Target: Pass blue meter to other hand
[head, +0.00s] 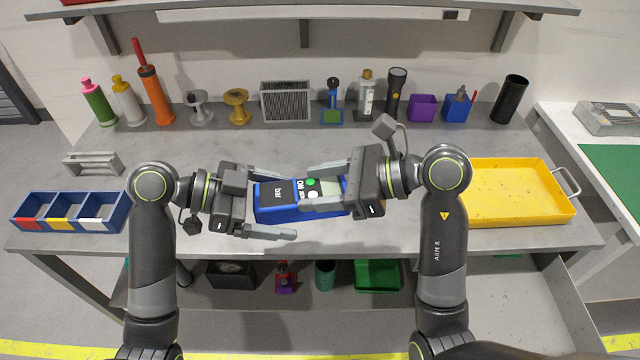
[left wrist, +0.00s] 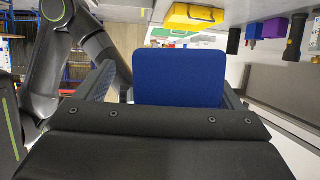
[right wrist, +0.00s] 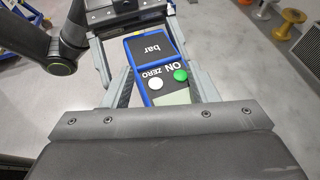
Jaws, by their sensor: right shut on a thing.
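The blue meter (head: 272,200) has a dark face marked "bar", a green and a white button and a pale display. It is held above the middle of the table. My right gripper (head: 322,188) is shut on its display end, and its fingers lie along both sides of the meter (right wrist: 157,62) in the right wrist view. My left gripper (head: 272,203) is open, its fingers spread either side of the "bar" end. In the left wrist view the plain blue end of the meter (left wrist: 180,78) stands between the open fingers.
A blue three-part bin (head: 72,222) and a grey rack (head: 92,164) stand at the left. A yellow tray (head: 515,218) stands at the right. Bottles, spools, a grey speaker-like box (head: 287,101) and other items line the back. The table in front of them is clear.

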